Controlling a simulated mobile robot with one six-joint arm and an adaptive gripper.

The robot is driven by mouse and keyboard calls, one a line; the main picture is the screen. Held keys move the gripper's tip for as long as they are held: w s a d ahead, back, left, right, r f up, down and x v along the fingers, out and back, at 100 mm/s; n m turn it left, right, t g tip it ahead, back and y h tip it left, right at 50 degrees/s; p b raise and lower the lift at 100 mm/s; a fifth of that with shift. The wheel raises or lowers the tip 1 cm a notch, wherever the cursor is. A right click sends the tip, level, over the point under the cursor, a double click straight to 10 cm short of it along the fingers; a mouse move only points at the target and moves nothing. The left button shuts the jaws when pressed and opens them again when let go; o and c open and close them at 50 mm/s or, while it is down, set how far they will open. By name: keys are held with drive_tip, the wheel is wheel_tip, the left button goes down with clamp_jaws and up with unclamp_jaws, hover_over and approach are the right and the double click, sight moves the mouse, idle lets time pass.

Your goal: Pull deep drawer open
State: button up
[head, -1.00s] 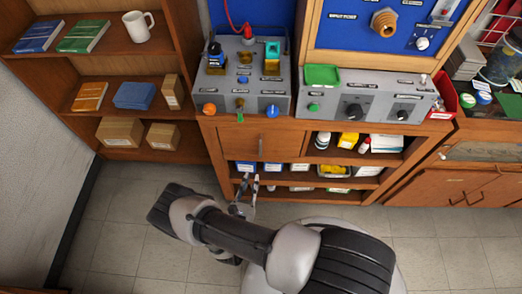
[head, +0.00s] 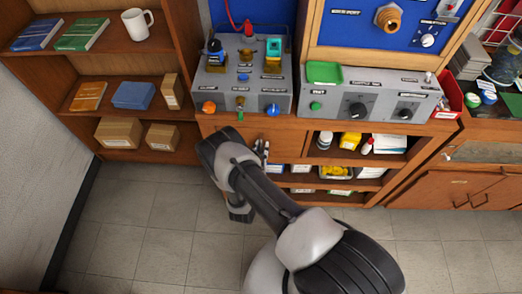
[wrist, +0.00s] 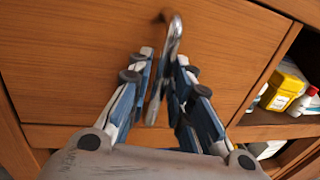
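The drawer has a plain brown wooden front (wrist: 75,65) that fills most of the wrist view and looks shut. In the head view, part of this front (head: 285,138) shows below the grey control box. A metal bar handle (wrist: 173,40) stands out from the front. My gripper (wrist: 165,58) is open, with one finger on each side of the handle. I see no clear contact between fingers and handle. In the head view my gripper (head: 262,148) is at the drawer front, and my arm hides the handle and part of the front.
Right of the drawer is an open shelf with a yellow container (wrist: 283,88), bottles and boxes. Grey control boxes (head: 243,75) with knobs stand on the bench above. A bookshelf (head: 120,75) is at left. The tiled floor (head: 130,210) in front is clear.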

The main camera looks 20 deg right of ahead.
clamp_jaws()
idle(0.6)
